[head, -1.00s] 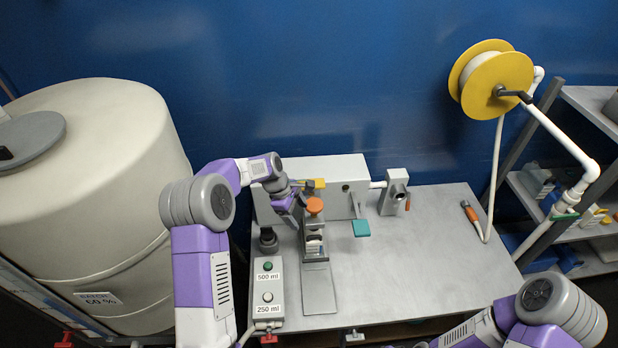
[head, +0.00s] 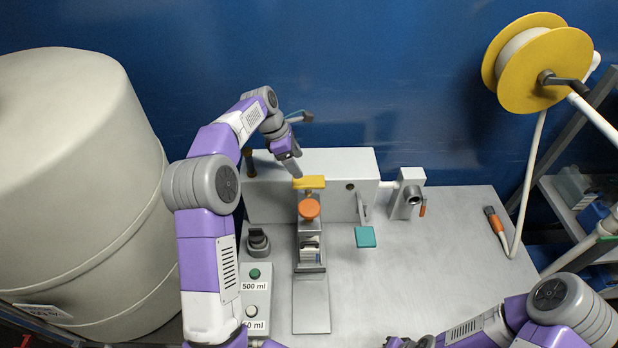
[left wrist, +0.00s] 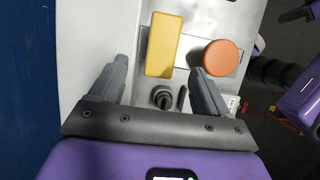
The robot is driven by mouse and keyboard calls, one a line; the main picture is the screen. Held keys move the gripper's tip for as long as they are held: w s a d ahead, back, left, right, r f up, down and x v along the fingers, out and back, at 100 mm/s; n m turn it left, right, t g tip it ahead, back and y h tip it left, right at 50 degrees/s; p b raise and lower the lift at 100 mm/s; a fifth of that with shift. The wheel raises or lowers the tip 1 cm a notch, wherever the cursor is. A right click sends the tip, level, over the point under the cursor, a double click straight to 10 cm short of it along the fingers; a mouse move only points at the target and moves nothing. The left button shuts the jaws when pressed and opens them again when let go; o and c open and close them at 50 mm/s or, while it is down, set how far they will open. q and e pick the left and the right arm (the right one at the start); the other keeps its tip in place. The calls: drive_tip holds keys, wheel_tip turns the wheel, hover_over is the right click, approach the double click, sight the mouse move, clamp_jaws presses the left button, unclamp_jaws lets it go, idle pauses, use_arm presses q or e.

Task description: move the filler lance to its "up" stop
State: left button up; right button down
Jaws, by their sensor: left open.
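The filler stands at the front of a pale grey housing, with a yellow block (head: 309,182) at its top and an orange round knob (head: 309,208) just in front of and below it. I take the yellow block for the lance's handle; the lance tube itself is not clearly seen. My left gripper (head: 293,168) is open and empty, above and just left of the yellow block in the head view. In the left wrist view the yellow block (left wrist: 164,44) lies between and beyond the open fingers, and the orange knob (left wrist: 220,57) is beyond the right finger. My right gripper (head: 408,342) is barely seen at the bottom edge.
A button box (head: 255,298) labelled 500 ml stands at the front left. A teal plate (head: 365,237) and a grey valve block (head: 408,195) are to the right. A large beige tank (head: 75,190) fills the left. The table's right half is mostly clear.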

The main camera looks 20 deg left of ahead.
sight(308, 180)
use_arm(q)
drive_tip(key=shift+s+x, duration=0.1)
drive_tip(key=shift+x, duration=1.65)
drive_tip(key=shift+s+x, duration=0.15)
drive_tip(key=shift+x, duration=1.65)
drive_tip(key=shift+d, duration=0.1)
drive_tip(key=shift+c, duration=0.2)
